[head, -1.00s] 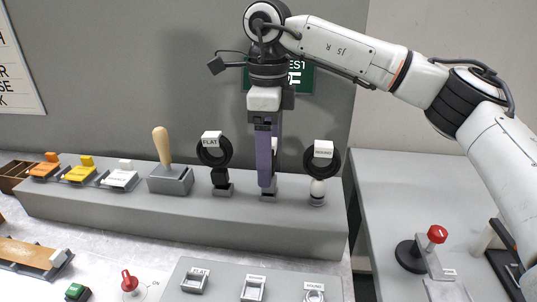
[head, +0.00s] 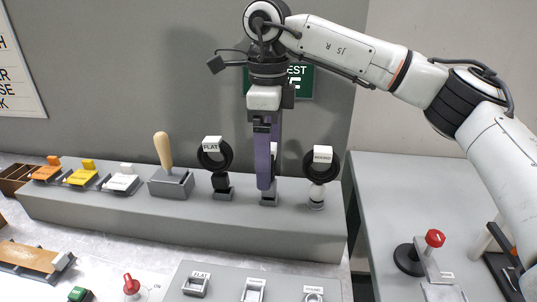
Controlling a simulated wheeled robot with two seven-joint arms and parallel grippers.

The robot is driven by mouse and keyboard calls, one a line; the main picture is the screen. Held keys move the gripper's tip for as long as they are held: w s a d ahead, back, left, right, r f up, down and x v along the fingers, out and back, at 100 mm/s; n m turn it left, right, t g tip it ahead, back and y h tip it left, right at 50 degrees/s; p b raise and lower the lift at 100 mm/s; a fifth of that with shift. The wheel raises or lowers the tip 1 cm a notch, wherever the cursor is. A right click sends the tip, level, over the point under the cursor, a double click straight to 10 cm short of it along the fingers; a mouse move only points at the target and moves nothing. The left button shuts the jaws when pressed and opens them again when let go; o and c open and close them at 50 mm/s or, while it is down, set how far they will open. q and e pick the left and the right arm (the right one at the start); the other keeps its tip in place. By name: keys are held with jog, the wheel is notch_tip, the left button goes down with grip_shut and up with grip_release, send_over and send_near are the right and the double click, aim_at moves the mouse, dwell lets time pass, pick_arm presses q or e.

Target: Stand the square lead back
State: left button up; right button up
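My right gripper (head: 264,188) hangs pointing down at the middle place of the grey ledge, between two other leads. Its long purple finger is seen edge-on, so its opening does not show. The square lead is mostly hidden behind the finger; a little white and dark shows beside it (head: 276,148), and a grey holder (head: 269,198) shows just below. I cannot tell whether the fingers touch the lead. The lead labelled FLAT (head: 215,158) stands upright to the left. The lead labelled ROUND (head: 321,168) stands upright to the right. My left gripper is not in view.
A wooden-handled lever (head: 164,150) and orange, yellow (head: 81,173) and white switches line the ledge (head: 180,218) to the left. In front lies a panel (head: 228,290) with labelled sockets. A red knob (head: 434,238) stands on the right-hand table.

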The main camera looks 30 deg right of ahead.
jog(key=shift+r+p, duration=0.85)
jog(key=shift+r, duration=1.5)
